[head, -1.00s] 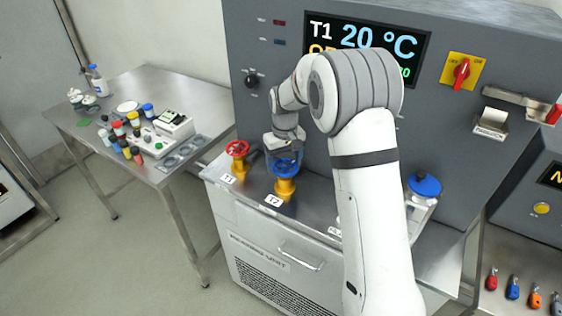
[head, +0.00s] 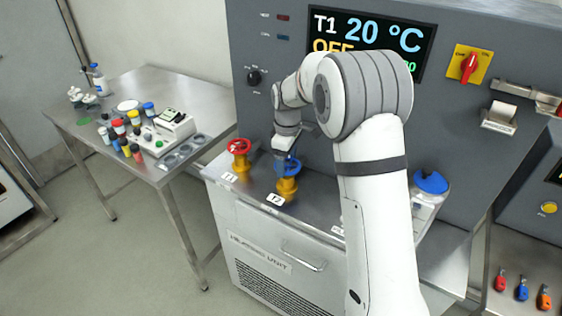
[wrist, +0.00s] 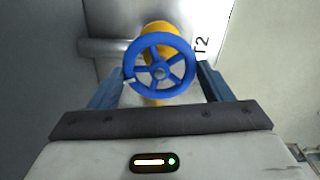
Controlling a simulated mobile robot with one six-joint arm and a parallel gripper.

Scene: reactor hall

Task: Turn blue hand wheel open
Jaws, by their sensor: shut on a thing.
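The blue hand wheel (head: 287,167) sits on the yellow valve body (head: 287,187) at the label T2. It also shows in the wrist view as a spoked blue ring (wrist: 143,60). My gripper (wrist: 160,84) is at the wheel, with one blue-grey finger on each side of it. The jaws are shut on the wheel's rim. In the head view my gripper (head: 286,157) reaches down onto the wheel from above and partly hides it.
A red hand wheel (head: 239,146) on a yellow valve at T1 stands close to the left. A blue-lidded container (head: 431,183) is right of my arm. The panel display (head: 366,43) rises behind. A steel side table (head: 93,124) holds several bottles and vials.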

